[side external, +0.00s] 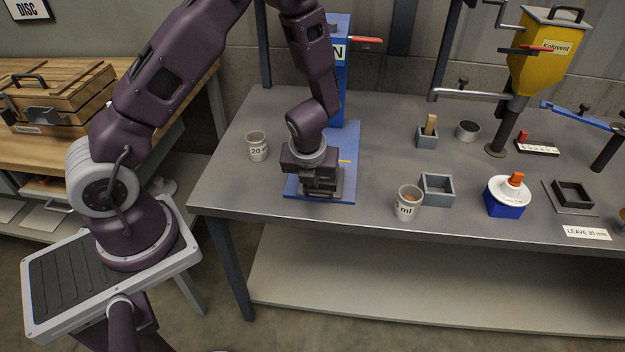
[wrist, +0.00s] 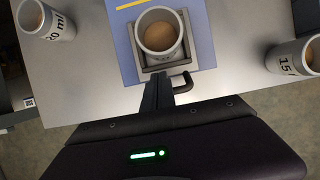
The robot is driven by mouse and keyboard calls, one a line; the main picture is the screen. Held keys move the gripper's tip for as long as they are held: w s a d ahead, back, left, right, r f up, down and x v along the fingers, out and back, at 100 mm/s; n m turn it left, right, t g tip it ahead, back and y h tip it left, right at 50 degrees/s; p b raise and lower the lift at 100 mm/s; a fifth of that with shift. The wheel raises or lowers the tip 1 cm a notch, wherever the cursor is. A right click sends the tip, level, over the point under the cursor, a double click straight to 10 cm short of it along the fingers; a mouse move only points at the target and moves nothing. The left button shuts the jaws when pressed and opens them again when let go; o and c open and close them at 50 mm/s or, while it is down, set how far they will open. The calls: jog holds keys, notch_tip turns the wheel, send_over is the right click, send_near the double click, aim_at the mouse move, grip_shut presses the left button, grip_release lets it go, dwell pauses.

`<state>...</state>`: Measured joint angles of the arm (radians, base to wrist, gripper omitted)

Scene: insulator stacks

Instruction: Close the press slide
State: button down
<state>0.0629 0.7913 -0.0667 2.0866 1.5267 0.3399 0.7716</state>
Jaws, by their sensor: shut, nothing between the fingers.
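The press has a blue column (side external: 341,75) with a red handle and a blue base plate (side external: 345,140); the plate also shows in the wrist view (wrist: 202,40). On the plate, the grey press slide (wrist: 144,62) holds a cup (wrist: 160,33) with brown contents. A dark hooked handle (wrist: 184,84) sits at the slide's front edge. My gripper (wrist: 157,82) is shut and empty, its tips at the front of the slide, left of the hook. I cannot tell whether they touch. In the side view my gripper (side external: 320,190) hides most of the slide and the cup.
A 20 ml cup (side external: 257,146) stands left of the press and another cup (side external: 408,202) stands right of it. The table's front edge is close.

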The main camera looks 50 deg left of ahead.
jog(key=w+a, duration=1.1)
jog(key=shift+w+a, duration=0.2)
jog(key=shift+r, duration=0.1)
jog(key=v, duration=1)
jog(key=s+d+g+h, duration=0.1)
jog(key=s+d, duration=0.5)
jog(key=x, duration=1)
jog(key=shift+d+f, duration=0.2)
jog(key=shift+f, duration=0.2)
jog(key=shift+w+a+r, duration=0.2)
jog(key=shift+w+a, duration=0.3)
jog(key=shift+w+a+r, duration=0.15)
jog(key=shift+w+a, duration=0.35)
jog(key=shift+w+a+r, duration=0.2)
jog(key=shift+w+a, duration=0.2)
jog(key=shift+w, duration=0.05)
